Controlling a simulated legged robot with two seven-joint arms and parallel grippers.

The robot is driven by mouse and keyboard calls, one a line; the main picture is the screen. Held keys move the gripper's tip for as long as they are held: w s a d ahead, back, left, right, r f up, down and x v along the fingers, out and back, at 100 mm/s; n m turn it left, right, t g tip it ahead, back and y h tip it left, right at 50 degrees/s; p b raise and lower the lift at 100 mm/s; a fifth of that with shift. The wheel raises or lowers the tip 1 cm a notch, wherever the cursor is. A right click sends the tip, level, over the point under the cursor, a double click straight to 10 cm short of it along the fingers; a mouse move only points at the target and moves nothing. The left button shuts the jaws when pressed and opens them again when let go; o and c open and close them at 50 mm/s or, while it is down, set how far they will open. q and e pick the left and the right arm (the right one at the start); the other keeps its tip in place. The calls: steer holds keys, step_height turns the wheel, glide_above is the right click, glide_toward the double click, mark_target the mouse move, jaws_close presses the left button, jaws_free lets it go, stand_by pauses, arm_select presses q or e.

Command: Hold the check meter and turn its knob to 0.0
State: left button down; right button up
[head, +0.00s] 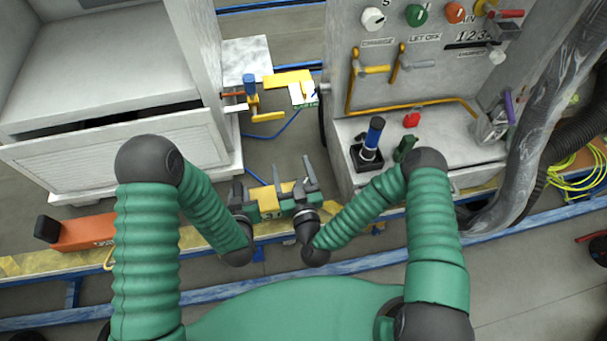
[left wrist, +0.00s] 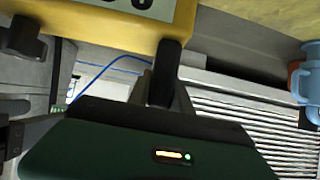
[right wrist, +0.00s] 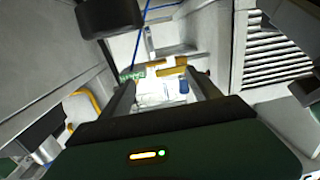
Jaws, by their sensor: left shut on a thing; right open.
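The check meter, a small yellow case (head: 266,197), is between my two grippers in the head view, above the floor strip. In the left wrist view its yellow body (left wrist: 95,22) fills the top, with part of a pale display showing cut-off dark digits. My left gripper (head: 256,190) is shut on the meter; a dark finger lies against the yellow case in its wrist view. My right gripper (head: 304,182) is open close to the meter's right side; in its wrist view the fingers (right wrist: 163,95) stand apart with nothing between them. The knob cannot be made out, and the full reading is hidden.
A grey control panel (head: 430,85) with knobs, levers and a blue-handled joystick (head: 374,135) stands at right. A white cabinet (head: 110,70) stands at left. An orange case (head: 85,231) lies at lower left. Floor shows between cabinet and panel.

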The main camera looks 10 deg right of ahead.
steer(key=a+f+n+g+y, duration=0.2)
steer(key=w+a+f+n+g+y, duration=0.1)
steer(key=a+f+n+g+y, duration=0.1)
steer(key=w+a+f+n+g+y, duration=0.1)
steer(key=a+f+n+g, duration=0.1)
steer(key=a+n, duration=0.1)
steer(key=shift+w+y, duration=0.1)
steer(key=shift+y, duration=0.3)
steer(key=w+n+g+h, duration=0.1)
steer(key=w+n+g, duration=0.2)
steer(key=w, duration=0.1)
steer(key=m+g+h, duration=0.6)
steer(key=m+g, duration=0.2)
steer(key=g, duration=0.1)
glide_toward(303, 184)
steer(key=f, duration=0.9)
steer(key=shift+s, duration=0.2)
steer(key=shift+c, duration=0.3)
